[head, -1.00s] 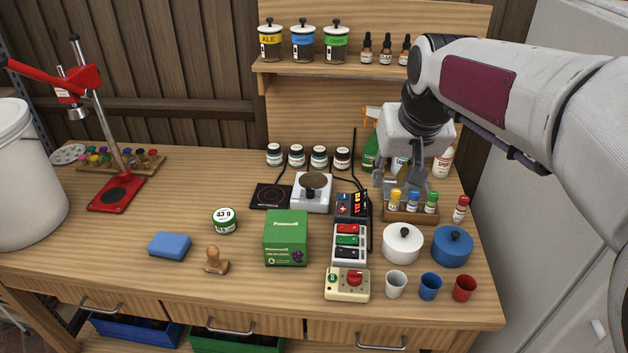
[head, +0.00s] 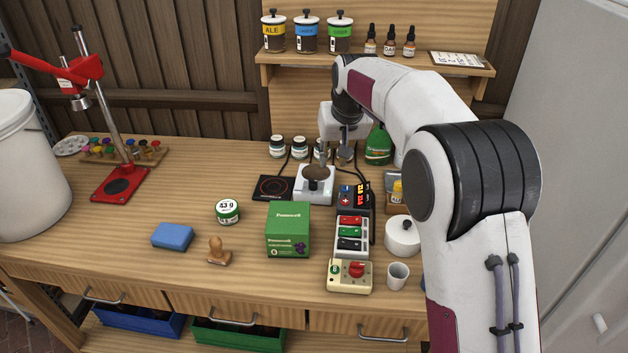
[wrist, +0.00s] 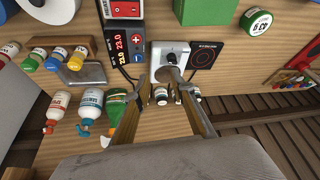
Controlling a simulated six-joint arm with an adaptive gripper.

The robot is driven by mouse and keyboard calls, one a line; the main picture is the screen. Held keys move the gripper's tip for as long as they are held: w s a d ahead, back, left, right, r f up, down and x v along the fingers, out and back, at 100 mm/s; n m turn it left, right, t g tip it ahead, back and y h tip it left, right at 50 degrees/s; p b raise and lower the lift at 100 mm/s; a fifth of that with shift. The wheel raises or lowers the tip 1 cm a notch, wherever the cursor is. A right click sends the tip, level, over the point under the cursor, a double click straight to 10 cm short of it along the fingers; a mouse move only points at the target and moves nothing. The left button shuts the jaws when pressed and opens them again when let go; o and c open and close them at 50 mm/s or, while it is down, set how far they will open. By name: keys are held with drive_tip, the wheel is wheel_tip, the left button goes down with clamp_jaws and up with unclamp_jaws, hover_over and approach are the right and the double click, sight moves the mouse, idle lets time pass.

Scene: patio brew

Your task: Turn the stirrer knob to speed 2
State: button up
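The white stirrer (head: 313,190) with a round dark disc on top stands mid-table, beside the black hotplate. It also shows in the wrist view (wrist: 158,70). In the head view my gripper (head: 345,150) hangs behind and slightly right of the stirrer, fingers down, partly hidden.
The black hotplate (head: 272,187) is left of the stirrer. A display unit (head: 354,196) is close on its right, with a switch strip (head: 351,236) and a red-knobbed box (head: 349,277) nearer. Small jars (head: 277,146) and a green bottle (head: 378,147) stand behind.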

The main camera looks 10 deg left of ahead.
approach(314, 181)
drive_tip(key=f, duration=0.2)
drive_tip(key=shift+w+a+r, duration=0.1)
drive_tip(key=shift+w+r, duration=0.15)
drive_tip(key=shift+w, duration=0.1)
drive_tip(key=shift+f, duration=0.15)
drive_tip(key=shift+x, duration=3.75)
drive_tip(key=shift+a, duration=0.1)
drive_tip(key=shift+c, duration=0.5)
clamp_jaws()
